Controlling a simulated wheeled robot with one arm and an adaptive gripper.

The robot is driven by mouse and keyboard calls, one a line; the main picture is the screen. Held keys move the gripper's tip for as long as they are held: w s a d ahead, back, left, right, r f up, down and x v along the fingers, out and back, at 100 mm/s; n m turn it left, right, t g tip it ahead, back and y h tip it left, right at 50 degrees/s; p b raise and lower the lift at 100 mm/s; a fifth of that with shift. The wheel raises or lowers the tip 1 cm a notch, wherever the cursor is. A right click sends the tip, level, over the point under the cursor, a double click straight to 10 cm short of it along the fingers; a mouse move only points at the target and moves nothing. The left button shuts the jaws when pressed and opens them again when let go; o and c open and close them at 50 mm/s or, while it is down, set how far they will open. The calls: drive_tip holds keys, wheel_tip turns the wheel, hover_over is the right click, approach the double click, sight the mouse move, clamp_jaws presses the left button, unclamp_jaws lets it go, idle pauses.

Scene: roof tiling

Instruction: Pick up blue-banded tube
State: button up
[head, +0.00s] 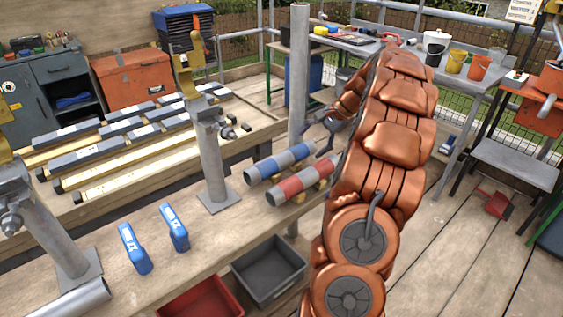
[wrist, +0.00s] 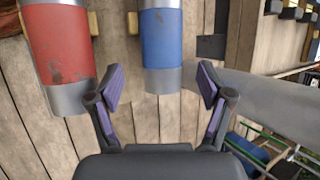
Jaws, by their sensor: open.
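The blue-banded tube (head: 280,163) is a grey metal tube with blue bands, lying on the wooden bench beside a red-banded tube (head: 300,185). In the wrist view the blue-banded tube (wrist: 161,50) comes down from the top, its grey end between and just beyond my open fingers. My gripper (head: 325,138) is near the far right ends of both tubes in the head view. In the wrist view my gripper (wrist: 158,88) has its fingers spread wide and nothing between the pads. The red-banded tube (wrist: 62,50) lies to the left, its end close to the left finger.
A grey upright post (head: 299,75) stands close behind the tubes, and shows at the right in the wrist view (wrist: 270,92). A shorter post (head: 212,160) stands left of the tubes.

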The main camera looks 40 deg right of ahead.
sight(306, 146)
drive_tip(key=x, duration=0.4)
drive_tip(key=shift+w+a+r, duration=0.1)
clamp_jaws()
idle(0.5)
